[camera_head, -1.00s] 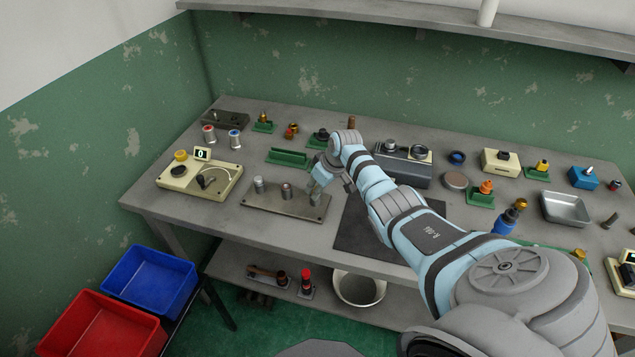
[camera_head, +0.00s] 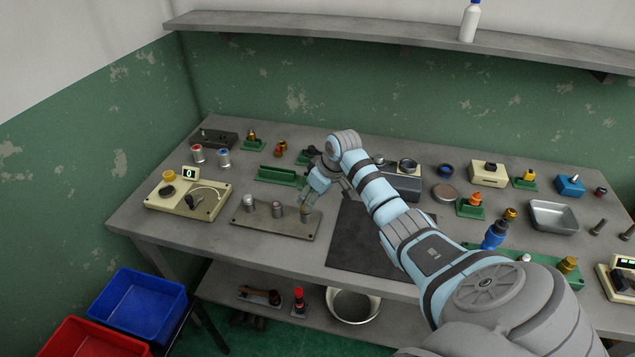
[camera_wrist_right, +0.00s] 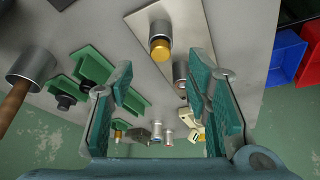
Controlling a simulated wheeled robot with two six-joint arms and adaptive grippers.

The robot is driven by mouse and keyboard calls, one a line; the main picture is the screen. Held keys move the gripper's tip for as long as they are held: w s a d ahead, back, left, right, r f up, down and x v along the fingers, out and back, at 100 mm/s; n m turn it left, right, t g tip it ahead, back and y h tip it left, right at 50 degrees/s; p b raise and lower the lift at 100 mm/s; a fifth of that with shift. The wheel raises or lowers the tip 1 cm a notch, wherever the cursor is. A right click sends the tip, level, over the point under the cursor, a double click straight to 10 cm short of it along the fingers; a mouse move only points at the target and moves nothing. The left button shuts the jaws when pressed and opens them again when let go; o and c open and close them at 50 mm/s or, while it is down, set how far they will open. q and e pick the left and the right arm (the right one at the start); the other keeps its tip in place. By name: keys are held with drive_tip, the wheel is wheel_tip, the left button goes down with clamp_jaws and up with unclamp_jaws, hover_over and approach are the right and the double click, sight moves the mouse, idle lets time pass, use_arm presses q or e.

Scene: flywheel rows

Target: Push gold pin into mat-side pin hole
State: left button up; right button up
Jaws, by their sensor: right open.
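A flat metal plate (camera_head: 262,224) lies left of the dark mat (camera_head: 365,249) and bears a row of silver cylinders. The cylinder nearest the mat (camera_head: 306,214) stands just under my right gripper (camera_head: 308,200). In the right wrist view, the gold pin (camera_wrist_right: 159,49) shows as a gold end at a silver cylinder (camera_wrist_right: 160,30) on the plate. How deep it sits I cannot tell. My right gripper (camera_wrist_right: 162,85) is open, its green-padded fingers apart and empty, with the gold end beyond them. My left gripper is not in view.
A cream box with a gauge (camera_head: 188,201) and two spools (camera_head: 210,156) stand left and behind the plate. Green holders (camera_head: 277,175) stand behind it. A grey case (camera_head: 399,181) is behind the mat. Bare table lies in front of the plate.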

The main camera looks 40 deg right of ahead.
drive_tip(key=v, duration=0.6)
drive_tip(key=shift+r, duration=0.15)
drive_tip(key=shift+c, duration=1.4)
drive_tip(key=w+a+p, duration=0.1)
drive_tip(key=w+a+r+p, duration=0.1)
drive_tip(key=p, duration=0.1)
drive_tip(key=shift+w+a+r+m+y, duration=0.15)
drive_tip(key=shift+w+a+m+y, duration=0.15)
drive_tip(key=shift+m, duration=0.1)
drive_tip(key=c, duration=0.7)
drive_tip(key=shift+w+f+m+g+p, duration=0.2)
drive_tip(key=shift+f+p, duration=0.1)
drive_tip(key=shift+f, duration=0.2)
drive_tip(key=shift+w+f+m+g+p, duration=0.1)
drive_tip(key=shift+f+m+p, duration=0.15)
drive_tip(key=shift+f, duration=0.25)
clamp_jaws()
drive_tip(key=shift+m+g+h, duration=0.25)
drive_tip(key=shift+g+h, duration=0.05)
drive_tip(key=shift+h, duration=0.4)
drive_tip(key=b+x, duration=0.2)
drive_tip(key=x, duration=0.1)
drive_tip(key=d+b+x, duration=0.1)
drive_tip(key=b+x, duration=0.2)
drive_tip(key=s+b+x, duration=0.1)
drive_tip(key=b+x, duration=0.2)
drive_tip(key=shift+d+f, duration=0.3)
drive_tip(key=shift+d, duration=0.05)
drive_tip(key=shift+r, duration=0.15)
